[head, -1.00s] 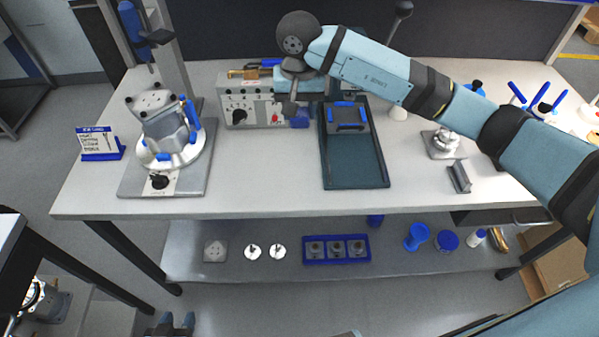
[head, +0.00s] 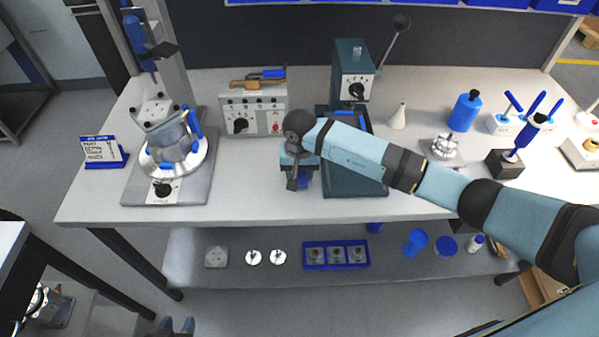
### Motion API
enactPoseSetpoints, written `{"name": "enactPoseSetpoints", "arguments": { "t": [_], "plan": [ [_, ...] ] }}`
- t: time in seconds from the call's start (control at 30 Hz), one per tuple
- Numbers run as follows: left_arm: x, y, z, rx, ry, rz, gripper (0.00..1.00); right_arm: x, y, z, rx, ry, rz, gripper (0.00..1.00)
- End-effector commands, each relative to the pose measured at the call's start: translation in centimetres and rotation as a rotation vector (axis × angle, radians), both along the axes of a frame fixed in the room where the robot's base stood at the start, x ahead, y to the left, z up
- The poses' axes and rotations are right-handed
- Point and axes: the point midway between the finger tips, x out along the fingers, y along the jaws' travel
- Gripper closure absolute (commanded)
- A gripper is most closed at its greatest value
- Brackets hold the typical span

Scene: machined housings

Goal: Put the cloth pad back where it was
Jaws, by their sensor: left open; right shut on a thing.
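The cloth pad (head: 304,182) is a small blue piece at my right gripper (head: 300,179), just left of the dark tray of the press. The gripper is shut on it and hides most of it. I cannot tell whether the pad touches the table. My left gripper (head: 175,326) is open and empty at the bottom edge, low in front of the bench; only its fingertips show.
A grey control box (head: 254,108) stands behind the pad. A lever press (head: 352,72) stands on the dark tray (head: 352,188). A clamped housing (head: 170,135) sits on a plate at left. My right arm crosses the bench's right side.

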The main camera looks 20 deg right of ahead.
Motion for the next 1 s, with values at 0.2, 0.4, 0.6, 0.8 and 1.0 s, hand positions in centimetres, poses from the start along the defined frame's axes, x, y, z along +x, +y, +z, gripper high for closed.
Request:
{"name": "enactPoseSetpoints", "arguments": {
  "t": [0.2,0.4,0.6,0.8,1.0],
  "plan": [
    [0.0,0.0,0.2,-0.001,-0.002,0.000,0.57,0.0,0.0,-0.7,-0.001,-0.001,-0.001,0.82],
    [0.0,0.0,-0.3,-0.001,-0.001,-0.001,0.57,0.0,-0.1,-1.1,-0.001,-0.001,0.000,0.82],
    [-0.1,0.0,-0.5,0.001,0.005,-0.001,0.57,0.0,0.0,-1.0,-0.001,0.000,0.000,0.31],
    [-0.1,0.0,-0.5,0.001,0.005,-0.001,0.57,0.0,0.0,-1.0,-0.001,0.000,0.000,0.31],
    [-0.1,0.0,-0.1,0.000,0.002,-0.001,0.57,0.1,0.0,0.4,0.001,-0.004,0.001,0.31]
  ]
}}
